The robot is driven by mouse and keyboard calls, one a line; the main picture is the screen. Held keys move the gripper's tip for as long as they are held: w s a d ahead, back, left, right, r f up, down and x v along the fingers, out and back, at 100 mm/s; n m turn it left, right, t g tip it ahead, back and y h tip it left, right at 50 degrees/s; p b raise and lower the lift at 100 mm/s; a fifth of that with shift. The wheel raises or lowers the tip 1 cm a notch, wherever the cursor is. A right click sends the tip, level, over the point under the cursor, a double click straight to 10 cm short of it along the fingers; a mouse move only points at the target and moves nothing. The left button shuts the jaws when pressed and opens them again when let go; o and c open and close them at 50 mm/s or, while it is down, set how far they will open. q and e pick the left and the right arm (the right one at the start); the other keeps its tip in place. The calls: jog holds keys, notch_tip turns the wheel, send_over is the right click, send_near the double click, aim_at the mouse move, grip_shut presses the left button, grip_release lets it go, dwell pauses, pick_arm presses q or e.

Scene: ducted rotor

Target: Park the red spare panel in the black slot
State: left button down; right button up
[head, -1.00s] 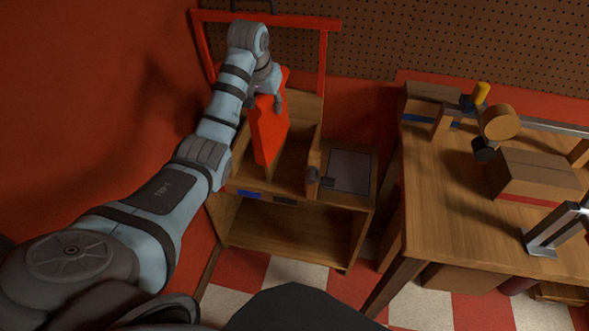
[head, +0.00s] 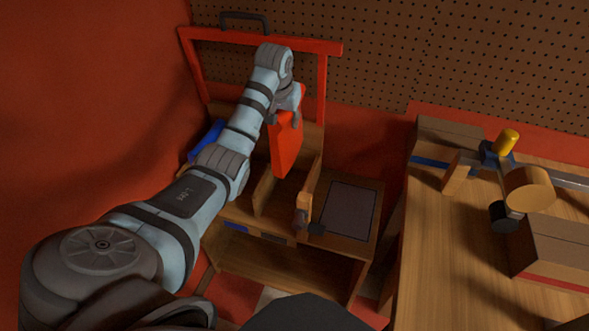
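The red spare panel (head: 286,148) hangs upright from my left gripper (head: 286,112), which is shut on its top edge. The panel is over the right-hand bay of the wooden rack, between the wooden divider (head: 266,188) and the rack's right wall. A black label (head: 273,238) marks the front of that bay, the black slot. I cannot tell whether the panel's lower edge is inside the bay or just above it. A blue label (head: 236,227) marks the bay to the left. My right gripper is out of view.
A blue panel (head: 209,139) shows behind my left arm. A red frame (head: 325,90) with a dark handle rises behind the rack. A latch (head: 302,222) and a dark flat pad (head: 348,208) lie right of the bay. A workbench (head: 440,260) with several parts stands at right.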

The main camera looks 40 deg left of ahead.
aim_at(281, 151)
pick_arm(q)
jog(key=f+b, duration=0.1)
jog(key=f, duration=0.2)
jog(key=s+f, duration=0.1)
jog(key=f, duration=0.2)
jog(key=f+b, duration=0.1)
jog(key=f, duration=0.2)
jog(key=shift+s+d+f+b, duration=0.1)
jog(key=shift+s+f+b, duration=0.15)
jog(key=shift+f+b, duration=0.1)
notch_tip(281, 151, down, 8)
jog(key=b, duration=0.2)
jog(key=shift+w, duration=0.2)
jog(key=c, duration=1.2)
grip_release()
jog(key=shift+r, duration=0.1)
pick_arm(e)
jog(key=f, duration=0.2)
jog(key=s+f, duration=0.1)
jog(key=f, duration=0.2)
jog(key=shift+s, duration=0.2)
pick_arm(q)
jog(key=shift+r, duration=0.1)
